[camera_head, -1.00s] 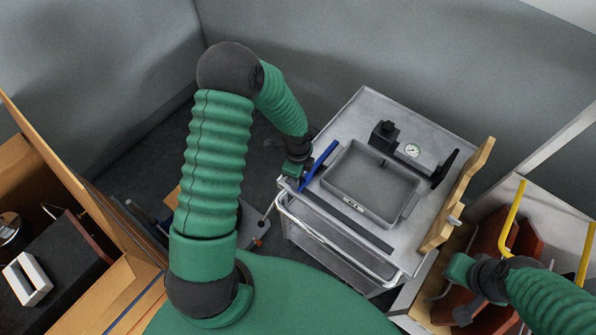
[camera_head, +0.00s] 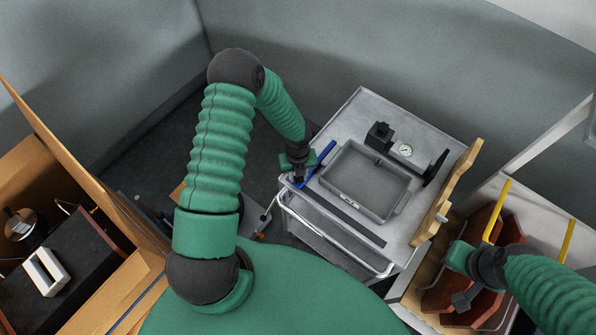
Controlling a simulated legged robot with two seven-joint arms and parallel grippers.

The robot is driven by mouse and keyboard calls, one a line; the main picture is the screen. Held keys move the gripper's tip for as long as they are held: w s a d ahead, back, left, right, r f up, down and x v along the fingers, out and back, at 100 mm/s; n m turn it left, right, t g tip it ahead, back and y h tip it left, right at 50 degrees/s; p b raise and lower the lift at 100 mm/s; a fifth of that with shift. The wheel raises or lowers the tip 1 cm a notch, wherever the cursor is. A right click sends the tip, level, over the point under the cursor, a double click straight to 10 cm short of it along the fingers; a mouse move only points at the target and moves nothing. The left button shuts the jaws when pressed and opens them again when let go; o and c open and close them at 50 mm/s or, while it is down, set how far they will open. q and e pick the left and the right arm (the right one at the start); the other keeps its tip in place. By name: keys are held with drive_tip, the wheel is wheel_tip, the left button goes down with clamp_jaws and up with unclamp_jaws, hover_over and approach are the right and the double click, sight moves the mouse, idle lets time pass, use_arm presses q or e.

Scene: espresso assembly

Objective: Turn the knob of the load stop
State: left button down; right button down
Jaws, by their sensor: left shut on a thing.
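A blue bar (camera_head: 318,165), which I take for the load stop, lies along the left edge of the metal cart top (camera_head: 352,112). My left gripper (camera_head: 298,179) points down at the cart's left corner, at the near end of this bar. It is shut on a small part there, which looks like the load stop's knob; the gripper hides most of it. My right gripper (camera_head: 455,277) hangs over the things at the lower right, away from the cart. Whether its jaws are open does not show.
A metal handle rail (camera_head: 330,248) runs along the front. A shelf with yellow bars (camera_head: 497,212) stands right, wooden boxes (camera_head: 85,190) left.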

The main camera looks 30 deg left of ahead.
use_arm(q)
drive_tip(key=m+p, duration=0.2)
drive_tip(key=m, duration=0.1)
drive_tip(key=shift+w+r+m, duration=0.1)
drive_tip(key=shift+r+m, duration=0.05)
drive_tip(key=shift+m, duration=0.15)
drive_tip(key=shift+m+p, duration=0.55)
drive_tip(key=shift+m, duration=0.95)
drive_tip(key=c, duration=1.1)
unclamp_jaws()
drive_tip(key=shift+d, duration=0.1)
drive_tip(key=shift+o, duration=0.2)
wheel_tip(320, 180, up, 16)
drive_tip(key=shift+r, duration=0.25)
